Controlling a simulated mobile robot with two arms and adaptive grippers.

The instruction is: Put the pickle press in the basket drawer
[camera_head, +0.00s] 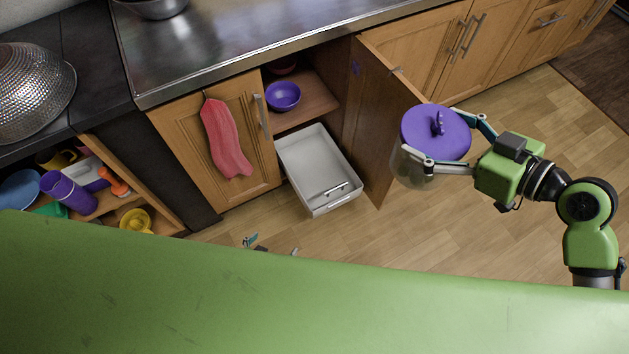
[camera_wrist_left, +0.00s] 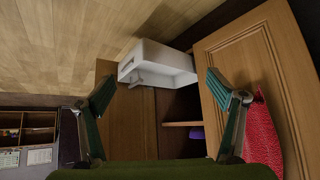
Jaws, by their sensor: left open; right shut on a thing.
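The pickle press (camera_head: 436,132) is a clear jar with a purple lid and knob. My right gripper (camera_head: 438,145) is shut around it and holds it up in front of the open cabinet door, right of the drawer. The basket drawer (camera_head: 347,200) is a white bin, pulled out from the cabinet bottom, and looks empty. It also shows in the left wrist view (camera_wrist_left: 154,64). My left gripper (camera_head: 270,245) is open and empty, mostly hidden behind my green body in the head view. In the left wrist view its fingers (camera_wrist_left: 163,95) are spread, with the drawer beyond them.
An open cabinet door (camera_head: 382,130) stands between the drawer and the pickle press. A purple bowl (camera_head: 283,96) sits on the shelf above the drawer. A red towel (camera_head: 225,140) hangs on the left door. Open shelves with cups and bowls (camera_head: 68,190) are at left.

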